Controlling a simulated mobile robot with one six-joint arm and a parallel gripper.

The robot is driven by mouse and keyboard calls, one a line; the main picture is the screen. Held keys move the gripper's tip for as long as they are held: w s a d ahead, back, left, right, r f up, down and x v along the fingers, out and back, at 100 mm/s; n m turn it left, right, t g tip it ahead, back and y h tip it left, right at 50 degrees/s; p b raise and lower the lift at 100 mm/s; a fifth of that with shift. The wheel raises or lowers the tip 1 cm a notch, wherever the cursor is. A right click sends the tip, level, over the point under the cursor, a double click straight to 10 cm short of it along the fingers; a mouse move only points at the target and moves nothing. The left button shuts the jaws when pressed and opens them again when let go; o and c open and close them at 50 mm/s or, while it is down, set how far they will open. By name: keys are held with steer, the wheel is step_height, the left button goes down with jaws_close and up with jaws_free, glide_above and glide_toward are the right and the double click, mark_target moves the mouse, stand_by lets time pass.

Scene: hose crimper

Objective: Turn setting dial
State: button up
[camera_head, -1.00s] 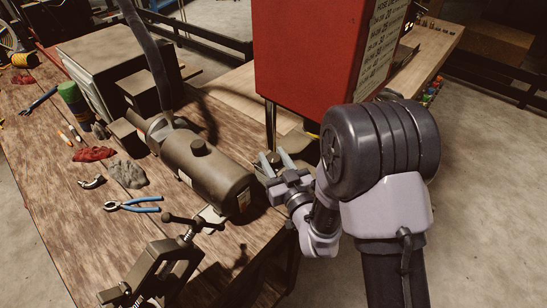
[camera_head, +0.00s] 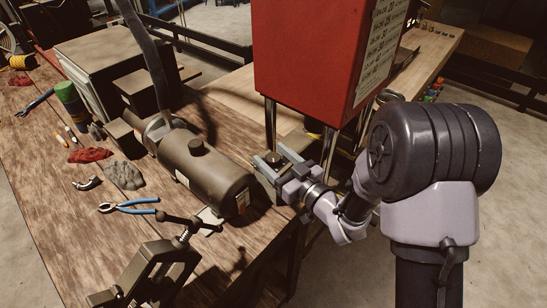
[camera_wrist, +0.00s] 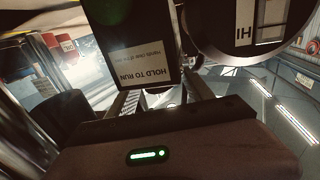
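The setting dial cannot be made out for certain. A large dark round part marked "HI" (camera_wrist: 240,30) is at the upper right of the wrist view, beyond my gripper. A black box labelled "HOLD TO RUN" (camera_wrist: 142,62) hangs at the top centre there. The red machine housing (camera_head: 306,55) with a printed number chart stands on metal posts at the top of the head view. My gripper (camera_head: 268,161) is below that housing, beside the table edge, with its fingers apart and nothing seen between them. Its fingers also show in the wrist view (camera_wrist: 160,102).
A brown motor-like cylinder (camera_head: 212,175) lies on the wooden table (camera_head: 55,215) just left of my gripper. Blue-handled pliers (camera_head: 130,207), a vise (camera_head: 160,270) and red cloth (camera_head: 90,156) are also there. Open floor lies to the right.

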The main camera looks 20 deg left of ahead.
steer(key=shift+d, duration=0.1)
steer(key=p+v, duration=0.2)
steer(key=v, duration=1.5)
steer(key=shift+s+d, duration=0.15)
